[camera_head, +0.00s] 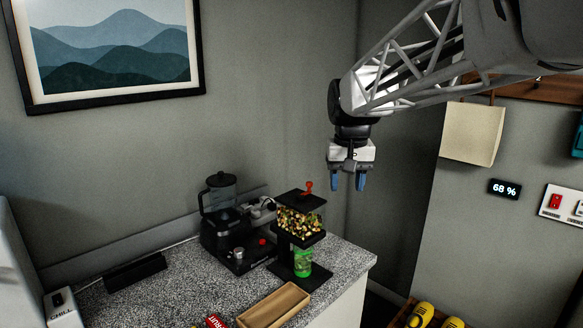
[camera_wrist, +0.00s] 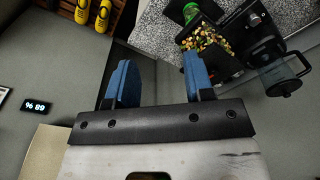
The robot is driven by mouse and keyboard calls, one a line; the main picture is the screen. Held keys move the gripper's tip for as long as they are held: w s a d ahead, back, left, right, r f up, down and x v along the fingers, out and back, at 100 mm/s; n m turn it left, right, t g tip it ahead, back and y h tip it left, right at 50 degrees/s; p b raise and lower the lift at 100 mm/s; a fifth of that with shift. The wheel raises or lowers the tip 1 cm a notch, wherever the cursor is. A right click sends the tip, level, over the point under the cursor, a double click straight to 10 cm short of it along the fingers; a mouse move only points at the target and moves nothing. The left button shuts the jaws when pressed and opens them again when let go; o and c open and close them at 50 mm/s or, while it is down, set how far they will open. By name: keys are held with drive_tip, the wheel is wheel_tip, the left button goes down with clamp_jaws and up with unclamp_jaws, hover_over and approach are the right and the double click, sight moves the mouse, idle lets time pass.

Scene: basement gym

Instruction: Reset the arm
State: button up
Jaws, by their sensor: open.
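My gripper (camera_head: 348,181) hangs in the air at the upper right of the counter, with its blue fingers pointing down. The fingers are apart with nothing between them. In the wrist view my gripper (camera_wrist: 157,85) shows both blue fingers spread, with grey wall and floor behind. My arm reaches in from the top right in the head view. The gripper is above and to the right of the dispenser and touches nothing.
A dispenser of colourful pieces (camera_head: 300,222) with a green container (camera_head: 303,262) stands near the right end of the speckled counter (camera_head: 190,283). Left of it is a black blender machine (camera_head: 222,215). A wooden tray (camera_head: 274,305) lies in front. Yellow shoes (camera_head: 421,314) sit lower right.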

drive_tip(key=s+d+f, duration=0.2)
drive_tip(key=s+f, duration=0.2)
drive_tip(key=s, duration=0.6)
drive_tip(key=s+d+f+t, duration=0.1)
drive_tip(key=s+f, duration=0.4)
drive_tip(key=s, duration=0.5)
drive_tip(key=s+d+f, duration=0.3)
drive_tip(key=s+f, duration=0.1)
drive_tip(key=s, duration=0.6)
drive_tip(key=shift+s+f+t, duration=0.25)
drive_tip(key=shift+f+t, duration=0.05)
